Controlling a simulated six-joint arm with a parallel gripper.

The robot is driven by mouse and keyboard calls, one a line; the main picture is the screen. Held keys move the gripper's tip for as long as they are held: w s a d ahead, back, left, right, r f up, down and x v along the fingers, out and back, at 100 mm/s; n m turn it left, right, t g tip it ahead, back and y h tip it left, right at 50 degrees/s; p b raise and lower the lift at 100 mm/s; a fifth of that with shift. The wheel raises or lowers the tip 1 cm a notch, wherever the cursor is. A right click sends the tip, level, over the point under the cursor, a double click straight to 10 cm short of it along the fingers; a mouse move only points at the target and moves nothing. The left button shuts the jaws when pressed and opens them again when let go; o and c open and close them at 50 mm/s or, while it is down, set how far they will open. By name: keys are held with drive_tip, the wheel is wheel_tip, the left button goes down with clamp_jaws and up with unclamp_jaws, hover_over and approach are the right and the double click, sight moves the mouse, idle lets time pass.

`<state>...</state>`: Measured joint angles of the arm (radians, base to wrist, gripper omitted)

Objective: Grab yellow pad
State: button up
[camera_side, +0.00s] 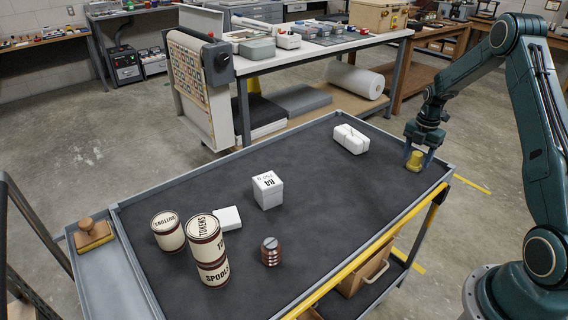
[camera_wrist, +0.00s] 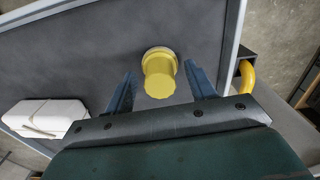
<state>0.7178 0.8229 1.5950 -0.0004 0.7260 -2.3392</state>
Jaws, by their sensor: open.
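A small yellow piece (camera_side: 415,161) with a rounded, ridged body and a paler rim stands on the dark tabletop near its right end. In the wrist view the yellow piece (camera_wrist: 160,76) sits in line with the gap between my fingers. My gripper (camera_side: 418,156) is right above and around it, pointing down. The fingers (camera_wrist: 159,80) are open, with a visible gap on each side of the piece. Whether the fingertips touch the tabletop cannot be told.
A white tied bundle (camera_side: 351,139) lies near my gripper and shows in the wrist view (camera_wrist: 46,117). A white box (camera_side: 268,190), a white block (camera_side: 228,218), labelled tins (camera_side: 168,232) and a brown ribbed piece (camera_side: 270,252) stand farther left. A wooden-handled block (camera_side: 93,234) sits in the side tray. The table has a raised rim (camera_side: 440,190).

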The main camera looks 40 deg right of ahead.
sight(418, 153)
drive_tip(key=shift+f, duration=0.15)
drive_tip(key=shift+c, duration=0.4)
drive_tip(key=c, duration=1)
drive_tip(key=shift+o, duration=0.2)
wheel_tip(418, 153, up, 20)
idle(0.6)
